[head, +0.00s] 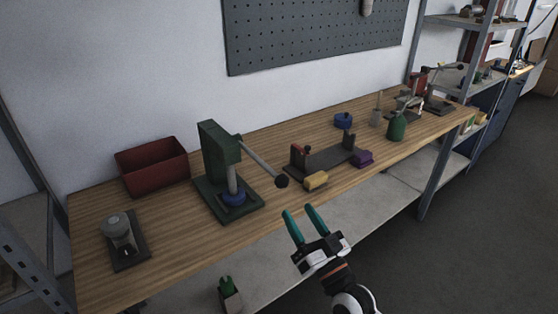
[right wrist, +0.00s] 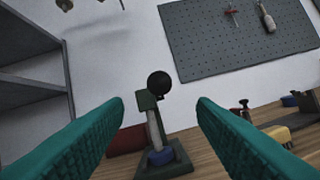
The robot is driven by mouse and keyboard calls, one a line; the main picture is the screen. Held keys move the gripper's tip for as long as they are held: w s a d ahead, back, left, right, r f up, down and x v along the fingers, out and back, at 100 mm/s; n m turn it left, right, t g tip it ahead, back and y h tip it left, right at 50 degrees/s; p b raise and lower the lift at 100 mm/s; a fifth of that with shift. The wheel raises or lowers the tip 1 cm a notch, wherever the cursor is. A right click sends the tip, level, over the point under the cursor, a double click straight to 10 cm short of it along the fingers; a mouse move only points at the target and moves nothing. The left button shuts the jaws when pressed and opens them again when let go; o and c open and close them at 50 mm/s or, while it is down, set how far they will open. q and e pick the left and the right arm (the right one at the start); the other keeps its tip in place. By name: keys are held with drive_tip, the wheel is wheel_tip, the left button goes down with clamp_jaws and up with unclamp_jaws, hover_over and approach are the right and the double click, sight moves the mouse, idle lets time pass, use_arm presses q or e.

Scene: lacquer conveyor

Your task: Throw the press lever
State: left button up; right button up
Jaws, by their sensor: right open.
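A green press (head: 222,165) stands upright on the wooden bench, left of the middle. Its grey lever (head: 260,160) slants down to the right from the press head and ends in a black ball knob (head: 282,181). A blue disc (head: 233,198) sits at the press base under the ram. My right gripper (head: 303,213) is open and empty in front of the bench, below and a little right of the knob. In the right wrist view the knob (right wrist: 159,83) shows between the two teal fingers, apart from both. My left gripper is not in view.
A red bin (head: 152,166) stands left of the press. Shelf posts flank the bench.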

sight(277, 174)
drive_tip(key=p+x, duration=0.1)
drive_tip(key=x, duration=1)
drive_tip(key=shift+w+a+r+p, duration=0.15)
drive_tip(key=shift+a+p, duration=0.05)
drive_tip(key=shift+p, duration=0.2)
clamp_jaws()
